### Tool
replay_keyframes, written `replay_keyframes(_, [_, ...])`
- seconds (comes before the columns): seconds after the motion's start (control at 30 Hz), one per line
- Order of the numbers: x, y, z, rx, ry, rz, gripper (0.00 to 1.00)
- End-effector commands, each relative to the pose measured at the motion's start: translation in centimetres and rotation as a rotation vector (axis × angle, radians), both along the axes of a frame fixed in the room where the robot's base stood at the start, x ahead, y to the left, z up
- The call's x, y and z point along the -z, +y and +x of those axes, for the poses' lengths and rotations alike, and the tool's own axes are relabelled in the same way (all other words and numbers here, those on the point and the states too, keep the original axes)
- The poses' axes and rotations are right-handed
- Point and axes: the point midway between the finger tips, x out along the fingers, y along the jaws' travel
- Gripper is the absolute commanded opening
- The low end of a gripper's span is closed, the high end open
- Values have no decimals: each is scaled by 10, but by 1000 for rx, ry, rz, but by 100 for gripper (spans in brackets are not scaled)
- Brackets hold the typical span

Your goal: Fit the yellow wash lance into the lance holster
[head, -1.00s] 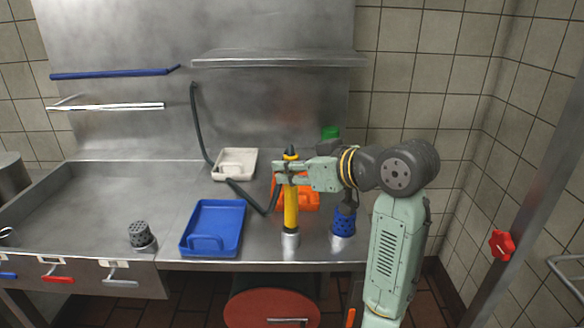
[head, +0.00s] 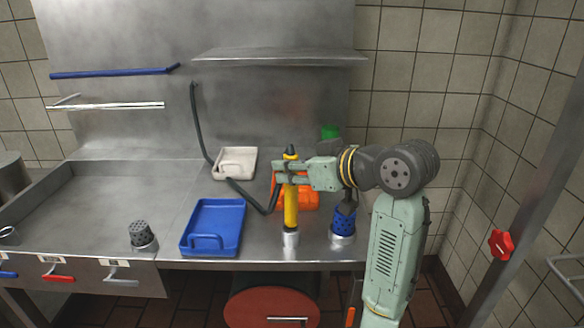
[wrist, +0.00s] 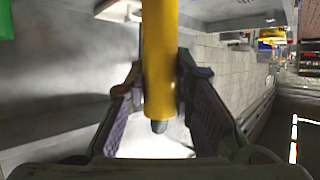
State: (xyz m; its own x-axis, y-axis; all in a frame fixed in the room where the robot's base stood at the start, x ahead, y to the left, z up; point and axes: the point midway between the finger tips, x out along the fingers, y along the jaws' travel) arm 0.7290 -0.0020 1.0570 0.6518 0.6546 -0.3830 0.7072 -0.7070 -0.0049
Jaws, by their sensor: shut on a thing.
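The yellow wash lance (head: 291,208) stands upright near the counter's front edge, with a black top end. My gripper (head: 285,171) is shut on its upper part, coming from the right. In the wrist view my gripper (wrist: 160,100) has its two fingers on either side of the lance (wrist: 160,60). A short silver cup (head: 290,239), which looks like the lance holster, is directly below the lance in the head view. The lance's lower end meets the cup's rim in the picture; how deep it sits inside is hidden.
A blue perforated piece in a silver base (head: 342,222) stands just right of the lance. An orange container (head: 306,195) is behind it. A blue tray (head: 212,227), white tray (head: 234,163) and grey perforated piece (head: 140,234) lie left. A dark hose (head: 202,135) runs down toward the lance.

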Motion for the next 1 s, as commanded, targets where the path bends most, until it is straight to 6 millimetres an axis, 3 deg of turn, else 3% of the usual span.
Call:
replay_keyframes(0.47, [0,0,0,0,-1,1,0])
replay_keyframes(1.0, [14,0,0,0,-1,1,0])
